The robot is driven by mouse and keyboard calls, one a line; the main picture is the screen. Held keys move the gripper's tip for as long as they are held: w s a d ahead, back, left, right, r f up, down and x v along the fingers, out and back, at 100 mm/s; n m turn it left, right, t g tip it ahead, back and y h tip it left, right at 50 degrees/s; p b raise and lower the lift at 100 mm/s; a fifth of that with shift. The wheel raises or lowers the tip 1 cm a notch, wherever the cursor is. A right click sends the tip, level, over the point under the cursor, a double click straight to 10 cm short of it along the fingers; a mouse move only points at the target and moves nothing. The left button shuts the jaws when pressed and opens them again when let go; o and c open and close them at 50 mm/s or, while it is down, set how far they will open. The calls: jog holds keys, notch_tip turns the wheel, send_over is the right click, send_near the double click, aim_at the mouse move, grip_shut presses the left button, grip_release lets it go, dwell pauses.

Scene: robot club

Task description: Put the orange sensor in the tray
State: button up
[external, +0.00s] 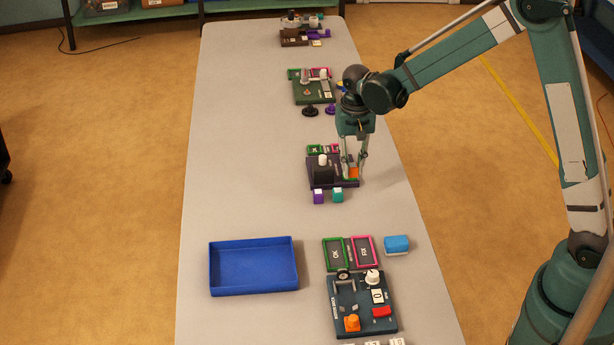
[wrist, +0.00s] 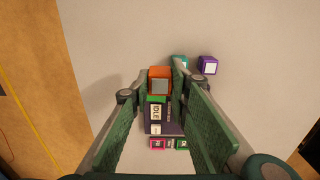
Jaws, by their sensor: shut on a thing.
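The orange sensor (external: 353,172) is a small block at the right end of a dark purple board (external: 325,183). My gripper (external: 354,170) points down and is shut on it. In the wrist view the orange sensor (wrist: 160,80), with a grey top face, sits between the two green fingers (wrist: 164,84). A green patch of the board shows just beside it. I cannot tell if it touches the board or is slightly above it. The blue tray (external: 253,268) is empty and lies on the table nearer the camera, to the left.
A purple cube (external: 318,196) and a teal cube (external: 338,195) stand in front of the purple board. A dark blue board (external: 355,300) with an orange knob and a blue block (external: 396,244) are nearer. More boards stand at the back. The table's left side is clear.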

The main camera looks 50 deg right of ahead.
jog(key=w+a, duration=0.3)
jog(key=a, duration=0.7)
jog(key=w+a, duration=0.4)
jog(key=a, duration=0.7)
jog(key=p, duration=0.1)
send_over(237, 271)
jog(key=shift+r, duration=0.3)
jog(key=shift+f, duration=0.1)
jog(key=shift+f, duration=3.05)
jog(key=shift+f+b, duration=0.1)
jog(key=shift+b, duration=0.2)
jog(key=shift+f, duration=1.75)
jog(key=shift+f+b, duration=0.2)
jog(key=shift+b, duration=0.1)
